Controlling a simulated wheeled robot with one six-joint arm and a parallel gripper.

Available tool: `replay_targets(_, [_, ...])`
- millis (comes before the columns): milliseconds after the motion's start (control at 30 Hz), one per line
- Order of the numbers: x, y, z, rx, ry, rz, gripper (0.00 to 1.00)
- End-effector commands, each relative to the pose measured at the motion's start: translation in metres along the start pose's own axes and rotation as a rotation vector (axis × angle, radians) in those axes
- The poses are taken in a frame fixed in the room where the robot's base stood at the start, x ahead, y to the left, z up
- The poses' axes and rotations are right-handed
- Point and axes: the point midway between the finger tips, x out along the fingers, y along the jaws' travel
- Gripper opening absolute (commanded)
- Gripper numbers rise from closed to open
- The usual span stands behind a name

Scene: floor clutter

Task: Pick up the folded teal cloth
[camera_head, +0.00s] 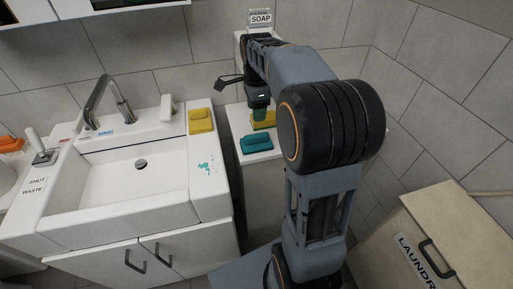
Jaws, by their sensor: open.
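The folded teal cloth (256,143) lies on the front part of a white cabinet top (241,122), right of the sink. My gripper (260,112) hangs above the same cabinet top, behind the teal cloth in the picture and apart from it. It points down near a yellow folded cloth (265,124), which it partly covers. A dark green piece shows at the gripper's lower end, and I cannot tell what it is. My arm hides the right part of the cabinet top.
A second yellow folded cloth (201,120) lies on the sink counter, near teal spots (205,167). The sink (140,185) with a tall faucet (104,100) is at left. A laundry box (445,240) stands at lower right. A soap sign (260,17) is at the wall.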

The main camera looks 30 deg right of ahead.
Motion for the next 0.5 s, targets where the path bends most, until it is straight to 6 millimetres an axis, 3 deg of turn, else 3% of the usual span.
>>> replay_targets(233, [0.044,0.001,0.000,0.000,0.000,0.004,0.55])
replay_targets(500, [0.062,0.000,0.000,-0.002,0.000,0.000,0.55])
